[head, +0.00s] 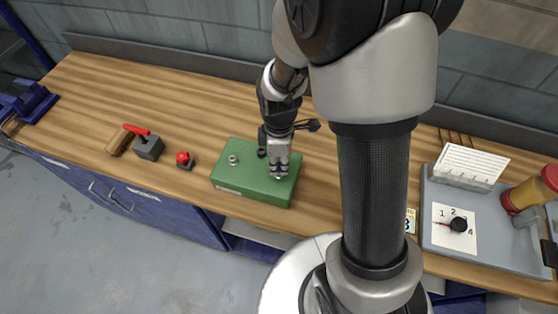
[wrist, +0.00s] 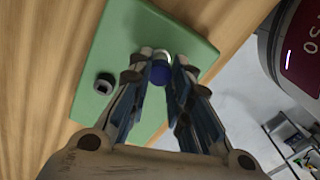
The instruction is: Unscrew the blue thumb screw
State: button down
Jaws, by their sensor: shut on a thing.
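The blue thumb screw (wrist: 160,73) shows between my fingertips in the wrist view, above the green box's top. My gripper (wrist: 161,64) is shut on it, one finger on each side. A pale ring shows just beyond the screw's head. In the head view my gripper (head: 279,172) points down at the right part of the green box (head: 233,180), and it hides most of the screw. I cannot tell how far the screw sits in the box.
A grey knob (head: 233,160) stands on the box's left part. To the left are a red button (head: 183,158), a red-handled lever (head: 148,146) and a blue vise (head: 30,102). A grey tray (head: 480,258) with a dial (head: 459,225) is at right. The bench behind the box is clear.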

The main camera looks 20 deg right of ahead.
jog(key=n, duration=0.4)
jog(key=shift+n, duration=0.3)
jog(key=shift+n, duration=0.7)
jog(key=n, duration=0.3)
jog(key=shift+n, duration=1.3)
jog(key=c, duration=1.5)
grip_release()
